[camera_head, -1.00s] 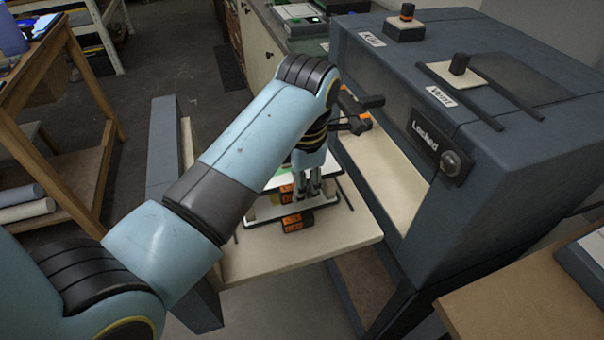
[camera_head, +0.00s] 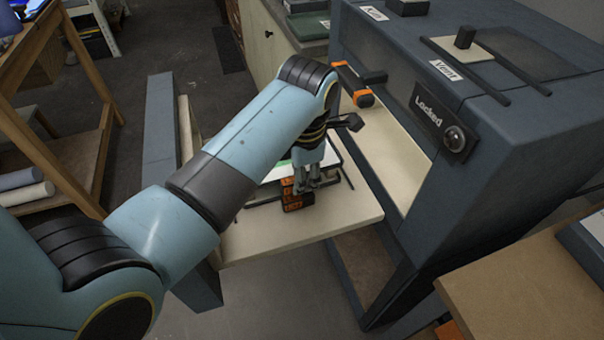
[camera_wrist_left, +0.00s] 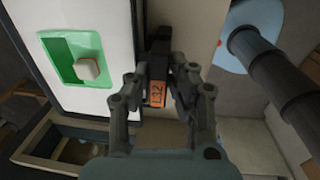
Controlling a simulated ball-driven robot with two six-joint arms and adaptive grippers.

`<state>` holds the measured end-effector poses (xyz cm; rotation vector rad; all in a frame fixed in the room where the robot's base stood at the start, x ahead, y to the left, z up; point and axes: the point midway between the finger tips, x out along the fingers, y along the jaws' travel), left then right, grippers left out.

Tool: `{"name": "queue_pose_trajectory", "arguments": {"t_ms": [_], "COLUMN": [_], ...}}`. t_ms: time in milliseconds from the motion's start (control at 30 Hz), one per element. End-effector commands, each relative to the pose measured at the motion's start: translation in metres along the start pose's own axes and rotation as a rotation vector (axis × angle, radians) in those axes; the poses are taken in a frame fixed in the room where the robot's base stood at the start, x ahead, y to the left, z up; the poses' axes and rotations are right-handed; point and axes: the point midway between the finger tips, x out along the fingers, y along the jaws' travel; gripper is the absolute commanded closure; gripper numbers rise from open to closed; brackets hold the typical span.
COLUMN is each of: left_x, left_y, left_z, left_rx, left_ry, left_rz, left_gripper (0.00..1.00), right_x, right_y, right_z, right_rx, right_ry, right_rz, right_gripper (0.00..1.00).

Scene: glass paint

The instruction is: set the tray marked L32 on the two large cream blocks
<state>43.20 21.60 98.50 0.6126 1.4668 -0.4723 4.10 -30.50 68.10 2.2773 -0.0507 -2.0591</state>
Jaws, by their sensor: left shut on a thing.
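The tray marked L32 has a white top (camera_wrist_left: 85,95) with a green recess and a small cream knob. Its dark handle with an orange L32 label (camera_wrist_left: 157,95) is between the fingers of my left gripper (camera_wrist_left: 158,100). In the head view my left gripper (camera_head: 308,188) is shut on that handle, low over the cream shelf, and part of the white and green tray (camera_head: 272,174) shows behind my arm. A dark piece with an orange label (camera_head: 297,203) sits just below the fingers. I cannot make out the two large cream blocks. My right gripper is not in view.
The cream shelf (camera_head: 340,215) sticks out from the large blue-grey cabinet (camera_head: 500,150), which has a "Locked" panel (camera_head: 432,112). An orange and black fitting (camera_head: 355,85) is on the cabinet's opening. A wooden bench (camera_head: 530,275) stands at lower right. The shelf's front part is bare.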

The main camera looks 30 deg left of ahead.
Motion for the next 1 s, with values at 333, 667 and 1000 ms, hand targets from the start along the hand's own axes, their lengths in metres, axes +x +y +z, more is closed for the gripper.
{"name": "queue_pose_trajectory", "arguments": {"t_ms": [333,667,1000], "left_x": [-0.0012,-0.0018,-0.0015], "left_y": [0.0004,0.0011,0.0012], "left_z": [-0.0004,-0.0002,0.0001], "left_rx": [0.0,-0.001,0.0], "left_ry": [0.001,0.0,-0.001], "left_rz": [0.0,0.001,0.002], "left_gripper": [1.0,1.0,1.0], "right_x": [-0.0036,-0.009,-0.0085], "right_y": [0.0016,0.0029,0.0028], "right_z": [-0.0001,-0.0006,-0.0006], "right_rx": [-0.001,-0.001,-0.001], "right_ry": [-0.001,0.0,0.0], "right_rz": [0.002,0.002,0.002], "right_gripper": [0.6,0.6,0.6]}}
